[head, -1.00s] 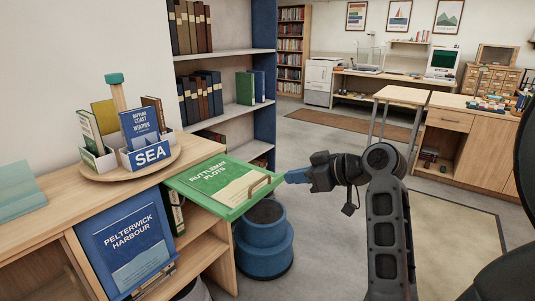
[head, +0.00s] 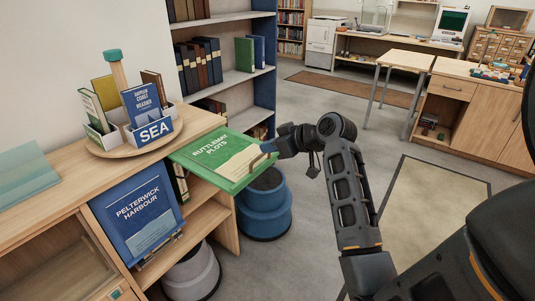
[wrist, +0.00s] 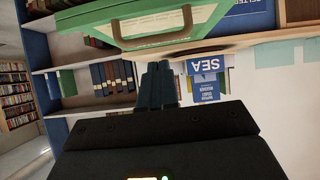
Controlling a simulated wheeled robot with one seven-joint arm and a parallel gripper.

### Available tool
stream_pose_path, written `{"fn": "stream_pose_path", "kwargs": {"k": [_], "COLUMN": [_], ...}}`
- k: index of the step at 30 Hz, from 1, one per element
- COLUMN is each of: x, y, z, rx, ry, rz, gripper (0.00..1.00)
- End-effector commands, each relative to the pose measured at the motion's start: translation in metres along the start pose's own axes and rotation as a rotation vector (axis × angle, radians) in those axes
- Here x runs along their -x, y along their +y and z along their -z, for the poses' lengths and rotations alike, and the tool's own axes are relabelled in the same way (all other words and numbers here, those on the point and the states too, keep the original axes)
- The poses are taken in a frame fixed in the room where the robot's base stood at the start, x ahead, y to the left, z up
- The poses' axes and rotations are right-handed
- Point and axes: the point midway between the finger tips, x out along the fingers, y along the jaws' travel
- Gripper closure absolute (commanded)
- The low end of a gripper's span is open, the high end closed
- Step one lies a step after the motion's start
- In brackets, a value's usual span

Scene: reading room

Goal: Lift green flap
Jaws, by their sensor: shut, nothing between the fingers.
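The green flap (head: 222,157), labelled "Ruttleway Plots", sticks out from the low shelf unit, raised to a gently sloping, nearly flat position. Its brown handle (head: 257,161) sits near the outer edge and also shows in the wrist view (wrist: 152,38). My gripper (head: 271,148) is at the flap's outer right corner, close to the handle. In the wrist view its dark blue fingers (wrist: 158,82) are together, with nothing between them, beside the flap's edge. I cannot tell whether they touch it. The handle is not held.
A blue flap (head: 138,215), "Pelterwick Harbour", hangs to the left. A round tray (head: 105,151) with the SEA box (head: 153,132) stands on the cabinet top. A blue step stool (head: 264,210) stands beneath the green flap. Floor to the right is open.

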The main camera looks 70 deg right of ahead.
Motion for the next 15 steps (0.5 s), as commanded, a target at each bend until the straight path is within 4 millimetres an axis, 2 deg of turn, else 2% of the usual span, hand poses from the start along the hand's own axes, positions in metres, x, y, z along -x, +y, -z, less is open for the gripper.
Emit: {"fn": "stream_pose_path", "kwargs": {"k": [7,15], "x": [-0.021,-0.027], "y": [0.000,0.000], "z": [-0.023,-0.028], "rx": [-0.002,0.000], "ry": [-0.001,0.002], "rz": [0.000,0.000], "gripper": [1.00,1.00]}}
